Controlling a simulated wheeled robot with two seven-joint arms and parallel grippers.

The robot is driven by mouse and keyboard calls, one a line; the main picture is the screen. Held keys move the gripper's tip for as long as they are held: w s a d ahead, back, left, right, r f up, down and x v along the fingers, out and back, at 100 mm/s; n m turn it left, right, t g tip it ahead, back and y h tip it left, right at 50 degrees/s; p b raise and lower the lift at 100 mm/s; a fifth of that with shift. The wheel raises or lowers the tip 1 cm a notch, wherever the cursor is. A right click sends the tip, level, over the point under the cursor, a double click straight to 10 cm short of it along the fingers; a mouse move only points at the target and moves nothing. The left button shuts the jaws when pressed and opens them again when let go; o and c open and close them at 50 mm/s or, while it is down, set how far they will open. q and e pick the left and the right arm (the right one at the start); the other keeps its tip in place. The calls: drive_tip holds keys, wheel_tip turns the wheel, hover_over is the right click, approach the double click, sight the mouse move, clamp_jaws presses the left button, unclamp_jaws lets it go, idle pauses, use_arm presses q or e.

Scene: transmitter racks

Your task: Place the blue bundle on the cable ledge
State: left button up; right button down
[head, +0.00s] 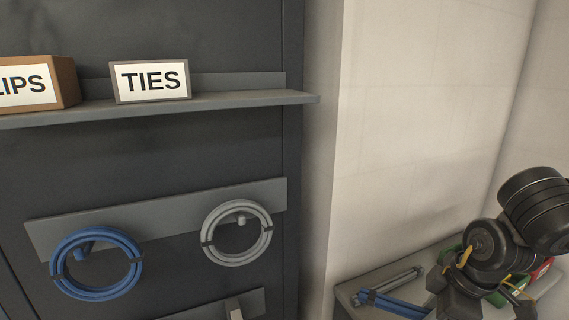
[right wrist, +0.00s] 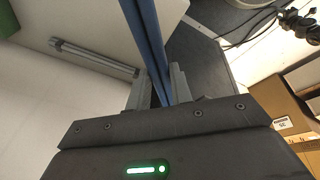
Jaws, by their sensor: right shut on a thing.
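A straight blue bundle (head: 395,304) shows at the lower right of the head view. My right gripper (right wrist: 165,88) is shut on the blue bundle (right wrist: 148,38), which runs between its fingers in the right wrist view. In the head view my right arm's dark wrist partly hides the bundle's near end. The bundle appears over or beside a grey ledge (head: 350,286); I cannot tell whether it touches. A grey bundle (head: 392,285) lies on that ledge, just behind the blue one, and also shows in the right wrist view (right wrist: 92,57). My left gripper is not in view.
A blue coil (head: 58,267) and a grey coil (head: 207,232) hang on pegs on the dark rack. A shelf (head: 230,101) above holds a TIES box (head: 150,82) and a brown box (head: 66,82). Red and green items (head: 541,270) lie behind my right arm.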

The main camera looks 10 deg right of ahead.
sight(371, 293)
drive_tip(key=w+a+m, duration=0.2)
drive_tip(key=w+a+r+m+h, duration=0.1)
drive_tip(key=a+m, duration=0.1)
drive_tip(key=a, duration=0.1)
drive_tip(key=w+a+r+m, duration=0.1)
drive_tip(key=w+a+m, duration=0.1)
drive_tip(key=a, duration=0.1)
drive_tip(key=shift+w+a+m+t+h, duration=0.1)
drive_tip(key=shift+w+m+t+h, duration=0.2)
drive_tip(key=shift+m+h, duration=0.1)
drive_tip(key=shift+w+a+r+m, duration=0.2)
drive_tip(key=shift+w+a+m, duration=0.25)
drive_tip(key=shift+m, duration=0.25)
drive_tip(key=shift+d, duration=0.1)
drive_tip(key=shift+s, duration=0.1)
idle(0.4)
drive_tip(key=shift+f, duration=0.1)
